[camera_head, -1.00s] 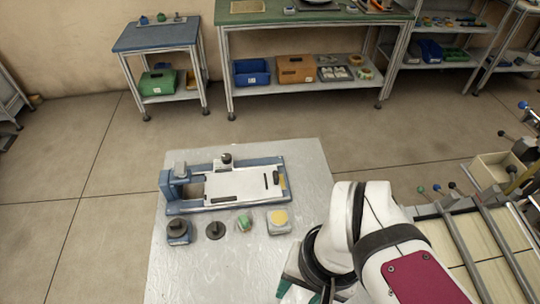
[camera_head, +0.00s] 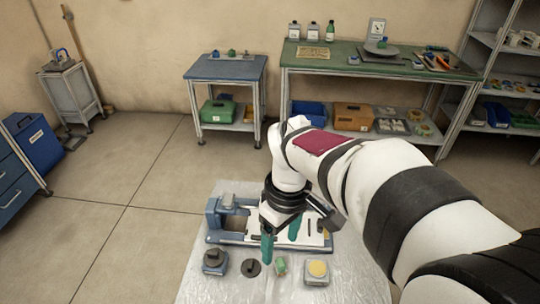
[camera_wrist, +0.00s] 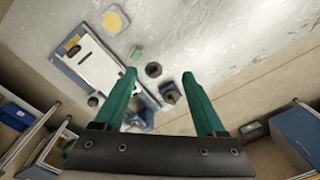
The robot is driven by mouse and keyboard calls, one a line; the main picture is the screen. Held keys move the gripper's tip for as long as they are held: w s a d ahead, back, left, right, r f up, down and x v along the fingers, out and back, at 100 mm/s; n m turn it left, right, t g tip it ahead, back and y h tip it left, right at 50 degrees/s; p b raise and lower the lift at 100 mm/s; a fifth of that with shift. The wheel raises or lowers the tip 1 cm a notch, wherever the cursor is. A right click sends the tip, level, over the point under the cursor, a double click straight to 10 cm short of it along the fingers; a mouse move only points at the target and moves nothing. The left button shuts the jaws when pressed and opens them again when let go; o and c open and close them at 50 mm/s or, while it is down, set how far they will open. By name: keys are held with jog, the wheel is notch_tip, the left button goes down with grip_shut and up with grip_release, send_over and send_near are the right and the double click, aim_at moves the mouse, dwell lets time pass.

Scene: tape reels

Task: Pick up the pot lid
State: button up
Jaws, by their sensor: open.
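A small dark disc with a knob, which looks like the pot lid (camera_head: 251,268), lies flat on the light metal table near its front. In the wrist view the pot lid (camera_wrist: 153,70) shows between the two green fingertips, at some distance beyond them. My gripper (camera_head: 280,251) is open and empty, above the table and in front of the blue fixture. Its green fingers stand wide apart in the wrist view (camera_wrist: 158,74). Nothing covers the lid in either view. The exact height of the fingers above it cannot be told.
A grey-blue block with a dark knob (camera_head: 215,257) stands left of the lid, and a small green item (camera_head: 281,265) right of it. A block with a yellow disc (camera_head: 317,268) is farther right. The blue fixture (camera_head: 225,238) with a white plate lies behind. The front table surface (camera_head: 240,292) is bare.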

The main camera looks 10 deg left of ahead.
aim_at(250, 263)
jog(key=w+a+f+n, duration=0.5)
jog(key=w+a+n, duration=0.1)
jog(key=a+n, duration=0.2)
jog(key=shift+h, duration=0.3)
notch_tip(250, 263, down, 16)
jog(key=shift+w+d, duration=0.1)
grip_shut()
